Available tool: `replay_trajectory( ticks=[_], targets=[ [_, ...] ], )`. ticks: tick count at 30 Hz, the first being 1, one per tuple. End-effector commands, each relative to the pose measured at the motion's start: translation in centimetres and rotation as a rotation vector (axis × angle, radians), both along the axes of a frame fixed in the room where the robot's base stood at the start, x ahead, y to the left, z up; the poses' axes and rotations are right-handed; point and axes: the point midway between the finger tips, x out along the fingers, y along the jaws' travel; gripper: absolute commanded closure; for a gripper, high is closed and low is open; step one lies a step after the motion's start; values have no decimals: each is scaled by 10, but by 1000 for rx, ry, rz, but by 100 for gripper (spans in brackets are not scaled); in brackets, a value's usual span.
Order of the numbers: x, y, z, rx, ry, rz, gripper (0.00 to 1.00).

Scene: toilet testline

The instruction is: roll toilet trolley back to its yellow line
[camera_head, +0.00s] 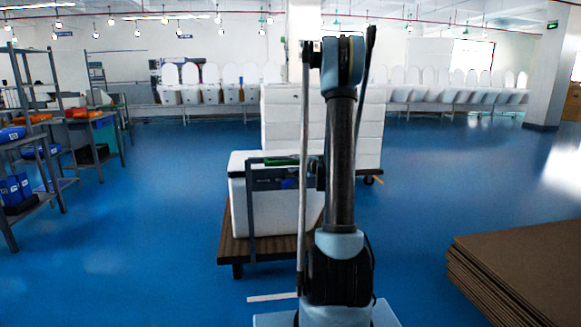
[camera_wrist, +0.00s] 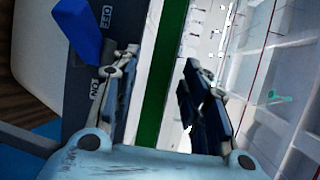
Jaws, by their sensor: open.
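The toilet trolley has a brown wooden deck (camera_head: 232,247), low at the centre, and carries a white box-like load (camera_head: 275,210). Its grey upright handle frame (camera_head: 250,205) has a green bar (camera_head: 281,161) near the top. My arm covers the right part of the trolley. In the wrist view my gripper (camera_wrist: 160,60) is open, and the green bar (camera_wrist: 165,70) runs lengthwise between its two fingers. I cannot tell whether they touch it.
A tall white stack (camera_head: 280,115) on wheels stands just behind the trolley. Brown flat sheets (camera_head: 525,260) are piled at lower right. Shelves (camera_head: 30,150) stand at left. A white floor stripe (camera_head: 271,297) lies in front.

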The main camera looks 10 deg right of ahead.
Motion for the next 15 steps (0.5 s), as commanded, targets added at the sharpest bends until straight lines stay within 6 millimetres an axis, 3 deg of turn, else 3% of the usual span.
replay_trajectory(
  ticks=[6,15],
  targets=[
    [22,9,-4,1,0,0,59],
    [29,12,-6,0,0,-1,59]
  ],
)
